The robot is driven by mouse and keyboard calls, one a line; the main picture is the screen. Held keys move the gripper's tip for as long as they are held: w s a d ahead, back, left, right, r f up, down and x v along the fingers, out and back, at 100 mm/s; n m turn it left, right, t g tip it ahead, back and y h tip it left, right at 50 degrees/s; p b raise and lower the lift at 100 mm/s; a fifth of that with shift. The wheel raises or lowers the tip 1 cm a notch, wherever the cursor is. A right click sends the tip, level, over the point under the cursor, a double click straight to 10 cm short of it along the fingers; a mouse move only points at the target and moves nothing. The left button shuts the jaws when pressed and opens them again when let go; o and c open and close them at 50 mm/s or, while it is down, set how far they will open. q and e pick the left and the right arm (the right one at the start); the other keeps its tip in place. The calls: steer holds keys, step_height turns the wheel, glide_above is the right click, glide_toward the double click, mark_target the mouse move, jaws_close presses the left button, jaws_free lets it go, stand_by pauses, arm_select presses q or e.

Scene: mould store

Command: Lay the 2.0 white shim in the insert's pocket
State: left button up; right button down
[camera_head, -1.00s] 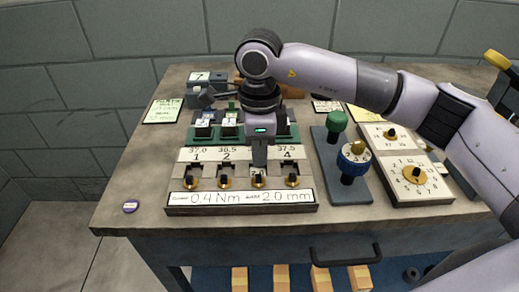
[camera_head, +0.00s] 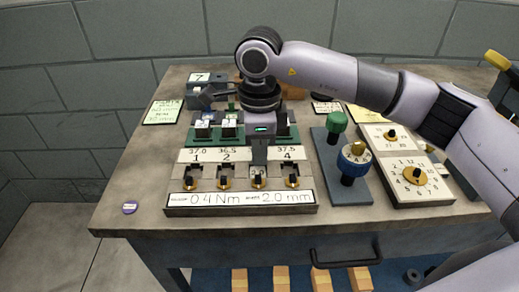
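My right gripper (camera_head: 259,157) comes in from the right and points down over the middle of the bench, behind the numbered panel. Its fingers look close together, but what is between them is hidden, so I cannot tell whether it is open or shut. A green rack (camera_head: 196,140) stands behind the panel, with small blue-marked and white-topped pieces (camera_head: 229,124) in it, left of the gripper. I cannot tell which piece is the 2.0 white shim. The insert and its pocket are not clearly identifiable. My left gripper is not in view.
The numbered panel (camera_head: 180,211) has several black-and-gold knobs and reads "0.4 Nm" and "2.0 mm". Right are a green knob (camera_head: 337,121), a blue dial (camera_head: 355,160) and a dial box (camera_head: 440,195). A grey fixture (camera_head: 205,90) stands back left. The bench's front left is mostly clear.

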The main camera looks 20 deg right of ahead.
stand_by(0.3)
steer(key=c, duration=0.8)
jaws_free()
steer(key=shift+c, duration=0.2)
steer(key=shift+r+p, duration=2.15)
steer(key=shift+r, duration=1.65)
steer(key=shift+s+f, duration=0.1)
